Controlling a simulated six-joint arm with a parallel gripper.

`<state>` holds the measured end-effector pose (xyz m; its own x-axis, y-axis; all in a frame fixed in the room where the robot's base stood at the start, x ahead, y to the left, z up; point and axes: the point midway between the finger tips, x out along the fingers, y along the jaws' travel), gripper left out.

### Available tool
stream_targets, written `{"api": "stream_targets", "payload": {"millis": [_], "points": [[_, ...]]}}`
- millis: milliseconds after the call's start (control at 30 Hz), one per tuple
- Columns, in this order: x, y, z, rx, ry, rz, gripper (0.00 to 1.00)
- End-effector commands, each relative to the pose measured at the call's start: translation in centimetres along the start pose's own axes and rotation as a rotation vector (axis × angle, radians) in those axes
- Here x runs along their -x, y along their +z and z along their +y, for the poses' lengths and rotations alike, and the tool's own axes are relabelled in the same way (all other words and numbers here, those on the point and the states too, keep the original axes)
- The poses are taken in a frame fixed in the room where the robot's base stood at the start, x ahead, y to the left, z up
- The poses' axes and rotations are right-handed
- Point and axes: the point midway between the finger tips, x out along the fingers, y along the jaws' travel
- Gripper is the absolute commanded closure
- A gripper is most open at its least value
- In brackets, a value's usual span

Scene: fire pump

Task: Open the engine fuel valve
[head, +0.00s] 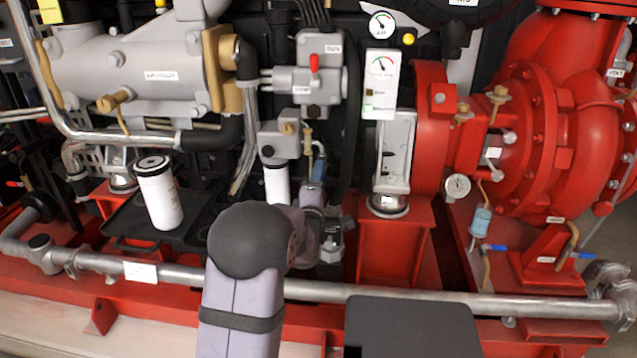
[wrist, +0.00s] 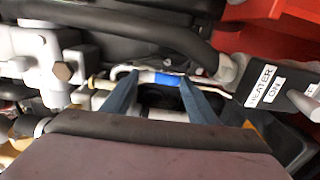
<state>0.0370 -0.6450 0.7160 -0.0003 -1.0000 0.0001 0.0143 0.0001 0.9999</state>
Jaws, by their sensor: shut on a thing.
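In the wrist view my gripper (wrist: 158,84) has its two blue-grey fingers apart. A pale metal lever with a blue sleeve (wrist: 167,79) lies across between the fingertips, and the fingers are shut on it. I take it for the fuel valve's handle, but no label on it is readable. In the head view my gripper (head: 315,190) is small and partly hidden behind my wrist, beside the white filter. The valve body is hard to make out there.
A black heater box (wrist: 268,88) marked "HEATER ON" sits close to the right of the fingers. A dark hose (wrist: 150,32) crosses beyond them. A white filter (head: 277,183) stands left of the gripper. A long metal pipe (head: 400,296) runs along the front.

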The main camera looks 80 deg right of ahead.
Motion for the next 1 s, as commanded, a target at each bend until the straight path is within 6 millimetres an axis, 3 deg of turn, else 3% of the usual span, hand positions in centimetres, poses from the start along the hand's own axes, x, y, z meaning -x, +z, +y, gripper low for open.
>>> {"api": "stream_targets", "payload": {"millis": [167, 200, 267, 667, 1000], "points": [[0.0, 0.0, -0.1, 0.005, -0.003, 0.000, 0.69], [0.0, 0.0, -0.1, 0.005, -0.003, 0.000, 0.37], [0.0, 0.0, -0.1, 0.004, -0.002, 0.000, 0.28], [0.4, 0.0, 0.0, 0.001, -0.001, 0.000, 0.28], [3.9, 0.0, 0.1, 0.002, -0.002, 0.000, 0.28]]}}
